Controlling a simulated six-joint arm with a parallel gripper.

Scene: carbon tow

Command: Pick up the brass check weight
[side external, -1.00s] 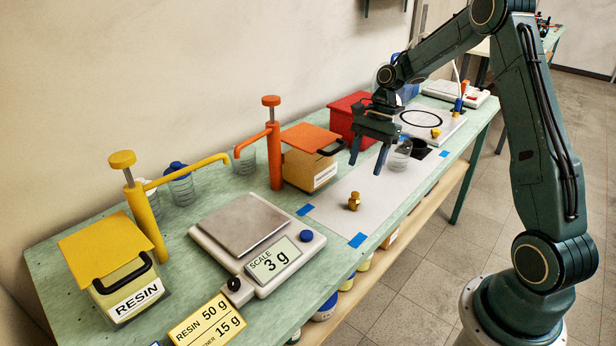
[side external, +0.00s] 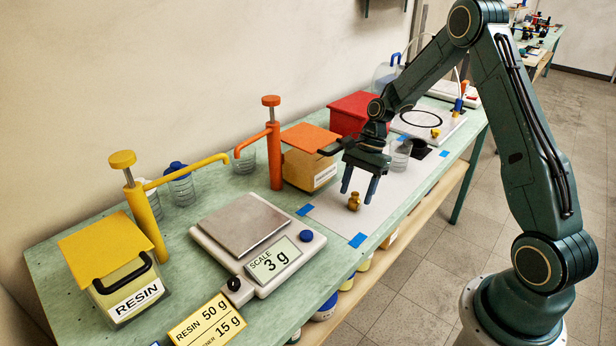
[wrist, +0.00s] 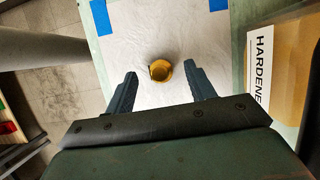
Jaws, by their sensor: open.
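The brass check weight (side external: 354,202) stands upright on the white sheet (side external: 325,215), which is held down by blue tape. In the wrist view the brass check weight (wrist: 160,70) shows from above, a little beyond the fingertips and roughly centred between them. My gripper (side external: 358,194) is open, pointing down, with its fingers close to the weight in the side view. In the wrist view my gripper (wrist: 160,75) has its two dark fingers apart with nothing between them. I cannot tell the exact height of the fingertips above the sheet.
The scale (side external: 243,223), reading 3 g, stands left of the sheet. The orange-lidded box (side external: 308,170) and orange pump (side external: 274,150) stand behind it. A clear cup (side external: 400,155) stands further along the sheet. Bare sheet surrounds the weight.

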